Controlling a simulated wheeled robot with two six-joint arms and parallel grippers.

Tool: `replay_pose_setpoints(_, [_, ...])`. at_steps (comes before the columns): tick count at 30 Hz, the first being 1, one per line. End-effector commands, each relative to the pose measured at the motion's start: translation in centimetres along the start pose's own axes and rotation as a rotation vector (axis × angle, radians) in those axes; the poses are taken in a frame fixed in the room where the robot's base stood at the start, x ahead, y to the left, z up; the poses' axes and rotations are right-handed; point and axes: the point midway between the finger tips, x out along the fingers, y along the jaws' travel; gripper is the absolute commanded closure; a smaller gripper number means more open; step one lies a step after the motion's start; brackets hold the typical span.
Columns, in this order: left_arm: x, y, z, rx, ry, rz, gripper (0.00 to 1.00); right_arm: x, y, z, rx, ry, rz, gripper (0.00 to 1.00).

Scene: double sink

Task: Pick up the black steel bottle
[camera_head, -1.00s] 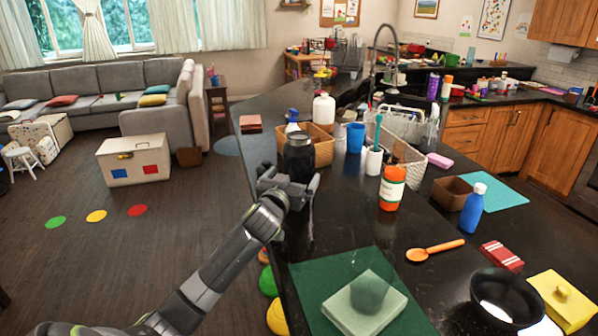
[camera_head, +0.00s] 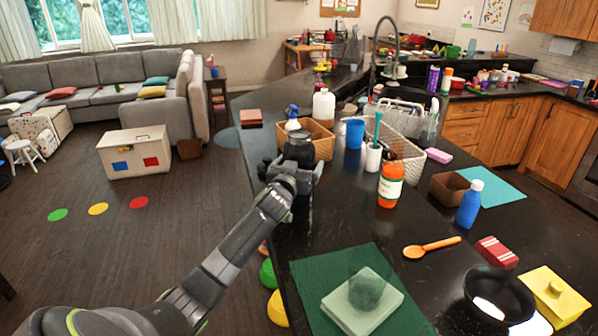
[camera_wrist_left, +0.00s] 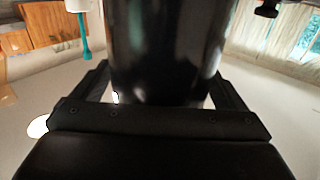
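The black steel bottle (camera_head: 299,150) stands upright on the dark counter, in front of a wicker basket. It fills the middle of the left wrist view (camera_wrist_left: 165,45), where its top is cut off. My left gripper (camera_head: 292,168) is around the bottle's lower part, with one finger on each side. The fingers look spread, and a narrow light gap shows beside the bottle low down in the wrist view. Firm contact is not visible. My right gripper is not in view.
The wicker basket (camera_head: 322,143) with a spray bottle and white bottle is close behind. A green mat (camera_head: 312,278) lies nearer. The counter's left edge is close.

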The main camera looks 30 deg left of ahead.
Motion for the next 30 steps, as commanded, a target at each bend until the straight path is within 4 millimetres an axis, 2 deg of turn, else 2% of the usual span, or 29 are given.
replay_pose_setpoints(2, [0.0, 0.0, 0.0, 0.0, 0.0, 0.0, 0.17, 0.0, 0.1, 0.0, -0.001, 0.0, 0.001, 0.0])
replay_pose_setpoints(15, [0.0, 0.0, 0.0, 0.0, -0.001, 0.0, 0.74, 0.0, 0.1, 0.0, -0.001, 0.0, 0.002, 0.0])
replay_pose_setpoints(24, [0.0, 0.1, -0.8, 0.0, 0.008, 0.002, 0.74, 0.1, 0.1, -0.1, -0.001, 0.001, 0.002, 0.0])
replay_pose_setpoints(30, [0.0, 0.1, -3.7, 0.001, 0.013, 0.003, 0.74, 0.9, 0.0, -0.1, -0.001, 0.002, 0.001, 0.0])
